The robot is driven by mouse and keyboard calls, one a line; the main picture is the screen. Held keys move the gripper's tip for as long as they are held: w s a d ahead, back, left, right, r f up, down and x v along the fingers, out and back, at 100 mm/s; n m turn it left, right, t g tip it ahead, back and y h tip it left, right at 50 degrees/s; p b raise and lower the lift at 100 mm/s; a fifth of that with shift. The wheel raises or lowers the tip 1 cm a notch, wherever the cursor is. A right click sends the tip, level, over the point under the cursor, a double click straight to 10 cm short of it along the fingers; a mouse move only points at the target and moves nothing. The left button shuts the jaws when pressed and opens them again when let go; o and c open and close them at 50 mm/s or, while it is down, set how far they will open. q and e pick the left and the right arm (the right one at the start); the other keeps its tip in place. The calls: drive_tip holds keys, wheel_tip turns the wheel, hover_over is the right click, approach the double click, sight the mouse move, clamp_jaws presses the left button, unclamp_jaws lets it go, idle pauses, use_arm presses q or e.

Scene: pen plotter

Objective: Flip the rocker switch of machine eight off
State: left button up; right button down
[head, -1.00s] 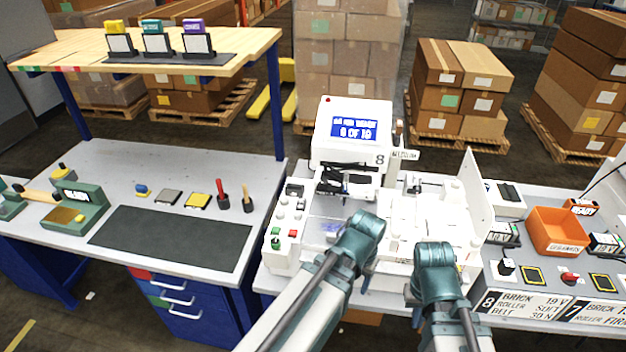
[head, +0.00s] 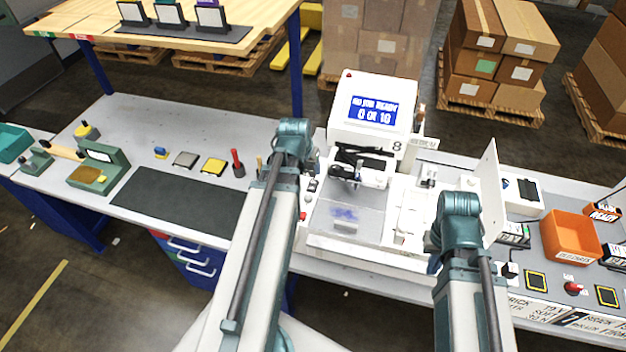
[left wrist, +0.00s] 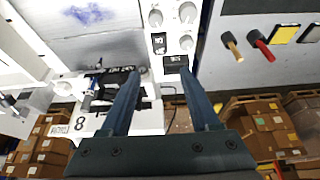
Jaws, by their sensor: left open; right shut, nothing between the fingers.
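Machine eight (head: 372,103) is the white plotter with a lit screen and an "8" in the head view. Its control panel (head: 303,215) is partly hidden behind my left arm. In the left wrist view, a black switch (left wrist: 176,62), likely the rocker, sits at the panel's end near my fingertips. Its on or off position is too small to tell. My left gripper (left wrist: 158,72) is open, its fingers either side of the panel's end; contact cannot be told. My right gripper (head: 435,262) is shut and empty over the machine's right front, its fingers mostly hidden.
Knobs (left wrist: 187,12) and a second small black switch (left wrist: 158,42) share the panel. A clear plate (head: 345,217) lies beside it, and an upright white panel (head: 491,190) stands right. Red (head: 237,162) and yellow-handled tools stand left. The dark mat (head: 175,203) is clear.

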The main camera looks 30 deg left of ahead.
sight(313, 184)
use_arm(q)
drive_tip(key=b+x, duration=1.2)
drive_tip(key=x, duration=0.1)
drive_tip(key=shift+w+f, duration=0.1)
drive_tip(key=shift+f, duration=0.2)
drive_tip(key=shift+r, duration=0.1)
clamp_jaws()
